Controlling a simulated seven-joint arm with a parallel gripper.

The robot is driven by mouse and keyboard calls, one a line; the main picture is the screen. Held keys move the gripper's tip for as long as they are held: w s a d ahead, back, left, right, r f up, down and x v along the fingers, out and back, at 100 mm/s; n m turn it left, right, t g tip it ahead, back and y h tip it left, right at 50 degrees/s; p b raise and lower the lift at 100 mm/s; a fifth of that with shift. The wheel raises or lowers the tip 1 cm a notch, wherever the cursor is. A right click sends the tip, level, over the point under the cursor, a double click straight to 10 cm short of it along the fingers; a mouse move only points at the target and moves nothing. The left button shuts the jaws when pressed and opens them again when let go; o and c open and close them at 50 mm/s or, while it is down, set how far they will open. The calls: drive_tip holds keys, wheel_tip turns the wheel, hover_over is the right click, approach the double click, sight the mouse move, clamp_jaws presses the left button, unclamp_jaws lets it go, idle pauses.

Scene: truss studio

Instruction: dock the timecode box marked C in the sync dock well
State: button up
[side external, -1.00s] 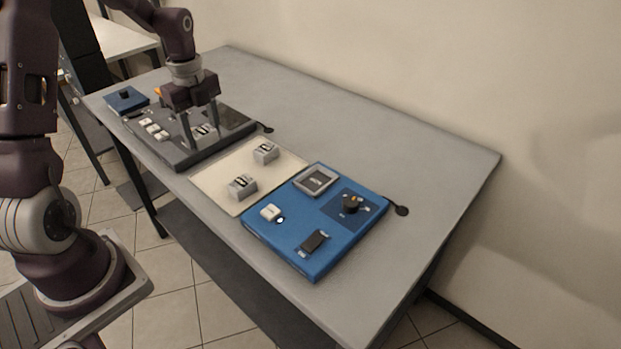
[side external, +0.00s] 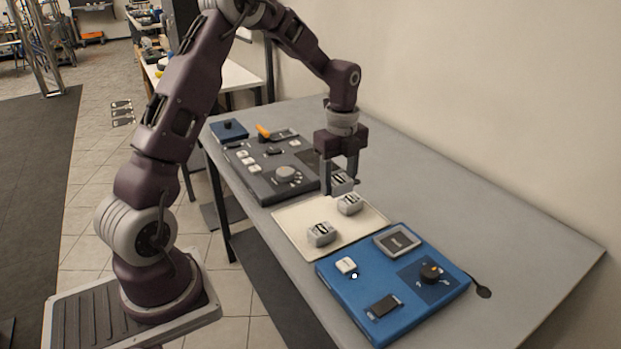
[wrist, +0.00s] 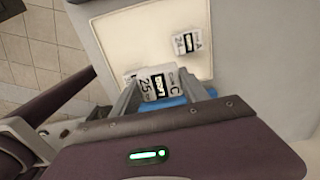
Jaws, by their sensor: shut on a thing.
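My gripper (side external: 340,176) is shut on a small grey-white timecode box (side external: 342,185), held in the air above the far end of the cream mat (side external: 285,217). In the wrist view the held box (wrist: 166,84) shows a letter C, the number 25 and a dark display. It lies between the fingers of my gripper (wrist: 160,97). A blue panel (side external: 345,299) at the near end has a grey-framed dark rectangle (side external: 396,240); I cannot tell whether this is the sync dock well.
Two similar boxes stand on the mat, one near (side external: 321,234) and one far (side external: 349,204). The wrist view shows one marked A (wrist: 187,43). The blue panel carries a black knob (side external: 431,272), a white block (side external: 346,265) and a dark block (side external: 384,306). A dark panel (side external: 268,188) lies behind.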

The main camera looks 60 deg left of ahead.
approach(397, 243)
drive_tip(key=shift+f, duration=2.75)
drive_tip(key=shift+f, duration=0.3)
drive_tip(key=shift+r, duration=0.1)
drive_tip(key=shift+r, duration=0.7)
drive_tip(key=shift+f, duration=0.65)
drive_tip(key=shift+r, duration=0.65)
